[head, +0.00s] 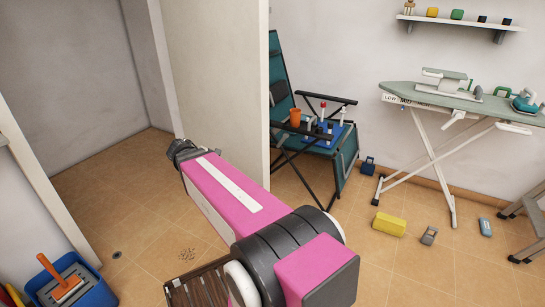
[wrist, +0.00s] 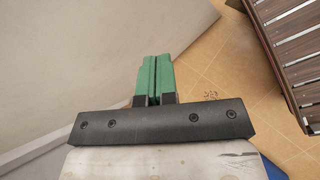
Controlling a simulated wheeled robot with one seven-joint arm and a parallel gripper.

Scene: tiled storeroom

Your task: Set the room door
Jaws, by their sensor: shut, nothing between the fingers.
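The room door (head: 222,75) is a plain cream panel in the upper middle of the head view. It stands open beside a doorway on its left. My arm crosses in front of its lower part, and no handle shows. My gripper is at the far end of the pink arm, close to the door's lower left in the head view; its fingers are hard to make out there. In the wrist view my gripper (wrist: 154,72) shows two green fingers pressed together, empty. A pale upright surface fills the left of that view; I cannot tell whether the fingers touch it.
The doorway's tiled floor (head: 95,180) is clear. A blue bucket (head: 95,292) stands lower left. A slatted wooden piece (wrist: 292,50) is near my arm. Behind the door are a folding chair (head: 280,65), an ironing board (head: 400,92) and a yellow block (head: 389,224).

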